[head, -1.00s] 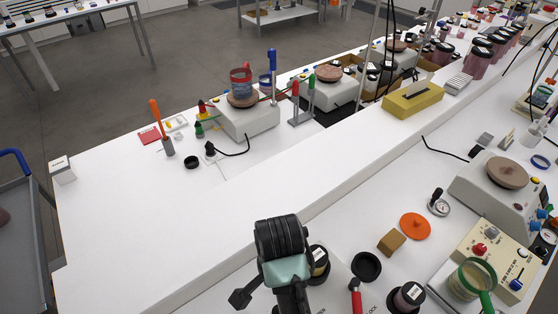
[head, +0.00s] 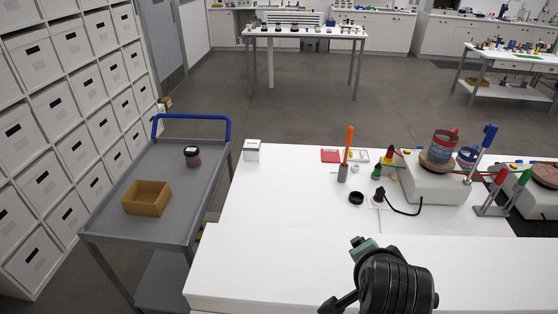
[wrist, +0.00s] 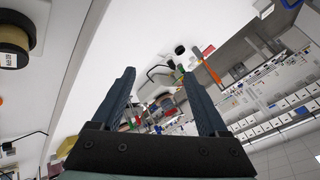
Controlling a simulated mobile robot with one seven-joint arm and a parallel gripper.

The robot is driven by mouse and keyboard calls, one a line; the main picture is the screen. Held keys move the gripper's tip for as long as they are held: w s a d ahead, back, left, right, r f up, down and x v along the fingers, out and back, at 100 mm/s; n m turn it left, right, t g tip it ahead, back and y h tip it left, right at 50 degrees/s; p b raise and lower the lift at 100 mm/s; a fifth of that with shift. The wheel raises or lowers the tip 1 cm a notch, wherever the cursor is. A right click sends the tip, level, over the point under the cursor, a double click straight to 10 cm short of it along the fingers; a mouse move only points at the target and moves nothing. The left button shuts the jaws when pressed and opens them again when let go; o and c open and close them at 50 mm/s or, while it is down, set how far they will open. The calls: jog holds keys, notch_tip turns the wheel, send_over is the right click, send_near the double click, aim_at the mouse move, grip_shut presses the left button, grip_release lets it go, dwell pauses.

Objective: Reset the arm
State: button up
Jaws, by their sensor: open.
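My gripper shows in the wrist view (wrist: 165,95), its two dark fingers apart with nothing between them. In the head view my dark arm (head: 395,285) rises at the bottom edge, over the near part of the white bench (head: 290,215); the fingertips are hidden there. The wrist view looks along the bench at a slant, with bench items beyond the fingers. A jar with a dark lid (wrist: 15,38) shows at its upper left.
A grey cart (head: 128,190) with a blue handle stands left of the bench, carrying a cardboard box (head: 147,198) and a dark-lidded jar (head: 192,156). A white box (head: 252,150) sits at the bench corner. A hotplate (head: 432,182) and tool stand (head: 491,195) are at right.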

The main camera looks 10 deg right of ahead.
jog(key=w+a+r+n+t+b, duration=0.1)
jog(key=w+a+r+n+t, duration=0.15)
jog(key=r, duration=0.55)
jog(key=w+a+r+n+t+b, duration=0.15)
jog(key=a+r+t, duration=0.25)
jog(key=r, duration=0.4)
jog(key=w+a+r+n+t, duration=0.2)
jog(key=a+r+n+t, duration=0.15)
jog(key=r, duration=0.45)
jog(key=s+a+r+n+t+y+b, duration=0.1)
jog(key=s+a+r+n+t, duration=0.2)
jog(key=r, duration=0.6)
jog(key=s+a+r+n+t+y+b, duration=0.1)
jog(key=s+a+r+n+t+y, duration=0.1)
jog(key=s+a+r+n+t, duration=0.2)
jog(key=s+a+r+t, duration=0.2)
jog(key=s+a+r, duration=0.2)
jog(key=s+r, duration=0.1)
jog(key=shift+r+t+y, duration=0.3)
jog(key=shift+r+t, duration=0.1)
jog(key=shift+r, duration=0.05)
jog(key=shift+s, duration=0.1)
